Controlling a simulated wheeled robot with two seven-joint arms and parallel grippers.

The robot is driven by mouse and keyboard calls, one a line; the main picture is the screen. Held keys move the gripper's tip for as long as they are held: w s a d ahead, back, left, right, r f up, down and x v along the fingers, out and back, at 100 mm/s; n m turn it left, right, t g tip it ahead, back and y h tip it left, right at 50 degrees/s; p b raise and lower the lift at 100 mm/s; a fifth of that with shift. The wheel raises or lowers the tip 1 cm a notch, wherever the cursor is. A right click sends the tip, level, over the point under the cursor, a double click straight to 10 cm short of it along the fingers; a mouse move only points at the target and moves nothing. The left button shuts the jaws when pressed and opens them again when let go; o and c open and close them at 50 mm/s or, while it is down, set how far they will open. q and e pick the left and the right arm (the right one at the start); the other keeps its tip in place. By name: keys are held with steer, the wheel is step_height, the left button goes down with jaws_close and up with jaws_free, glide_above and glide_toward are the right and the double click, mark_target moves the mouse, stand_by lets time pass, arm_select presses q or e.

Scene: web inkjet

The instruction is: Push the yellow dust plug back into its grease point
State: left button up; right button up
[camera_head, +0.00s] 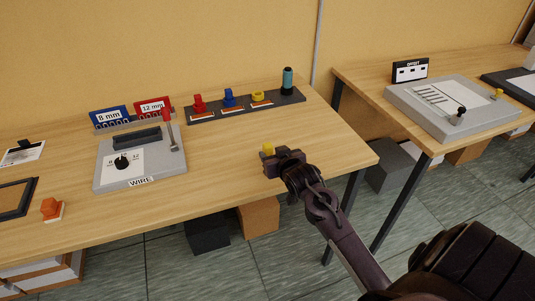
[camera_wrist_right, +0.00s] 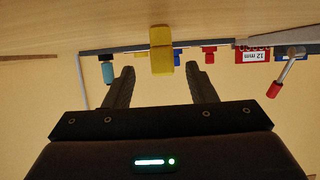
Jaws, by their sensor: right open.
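A small yellow block-like piece (camera_head: 268,149), which looks like the dust plug, is at the right part of the near table, by the tips of my right gripper (camera_head: 279,161). I cannot tell whether a finger touches the piece. I cannot make out a grease point for certain. My left gripper is not in view.
A dark rack (camera_head: 246,109) with red, blue, yellow and teal pieces stands at the back. A grey WIRE panel (camera_head: 165,171) is to the left. The near table's front middle is clear.

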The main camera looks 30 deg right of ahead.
mark_target(269, 150)
steer(key=p+x, duration=0.1)
steer(key=x, duration=0.3)
steer(key=shift+w+a+r, duration=0.1)
steer(key=shift+w+r, duration=0.05)
steer(key=shift+w, duration=0.05)
steer(key=shift+w+f, duration=0.25)
steer(key=shift+w, duration=0.15)
jaws_close()
steer(key=shift+r, duration=0.1)
